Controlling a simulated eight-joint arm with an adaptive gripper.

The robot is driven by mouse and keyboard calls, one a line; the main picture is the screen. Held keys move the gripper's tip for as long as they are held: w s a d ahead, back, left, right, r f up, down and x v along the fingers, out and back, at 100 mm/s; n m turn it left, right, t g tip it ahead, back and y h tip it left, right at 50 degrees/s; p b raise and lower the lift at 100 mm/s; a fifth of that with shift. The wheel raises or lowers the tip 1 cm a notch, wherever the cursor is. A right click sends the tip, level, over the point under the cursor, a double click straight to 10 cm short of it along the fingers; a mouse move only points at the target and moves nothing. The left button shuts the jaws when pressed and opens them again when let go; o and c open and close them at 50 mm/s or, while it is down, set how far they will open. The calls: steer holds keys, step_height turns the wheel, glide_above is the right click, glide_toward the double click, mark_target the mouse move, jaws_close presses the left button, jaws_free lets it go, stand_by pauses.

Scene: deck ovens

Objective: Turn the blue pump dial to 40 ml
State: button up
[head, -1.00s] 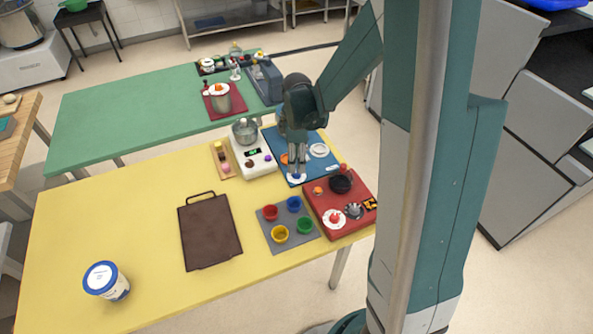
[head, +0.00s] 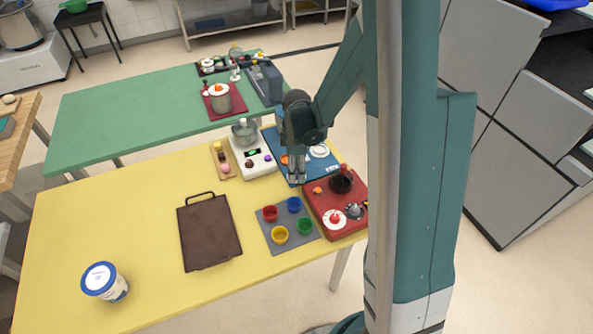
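A blue board (head: 325,168) lies at the back right of the yellow table. It carries a white round part (head: 319,151) and a small orange part (head: 284,159). My gripper (head: 296,179) points down over the near left part of this board. The blue dial on its pale round base is hidden behind the fingers now. I cannot tell whether the fingers touch it or whether they are open or shut. The dial's scale is too small to read.
Right beside and nearer is a red board (head: 319,210) with a dark pot (head: 341,183) and knobs. A grey tray (head: 278,240) holds several coloured cups. A white scale (head: 264,166) stands to the left. The yellow table's left half is mostly clear.

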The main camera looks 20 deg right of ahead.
steer(key=c, duration=0.8)
steer(key=shift+o, duration=0.2)
steer(key=shift+m, duration=0.4)
steer(key=m+b, duration=0.2)
steer(key=m, duration=0.3)
steer(key=m+b, duration=0.1)
steer(key=m, duration=0.4)
steer(key=shift+m, duration=0.3)
steer(key=shift+m+b, duration=0.65)
steer(key=shift+m, duration=1.65)
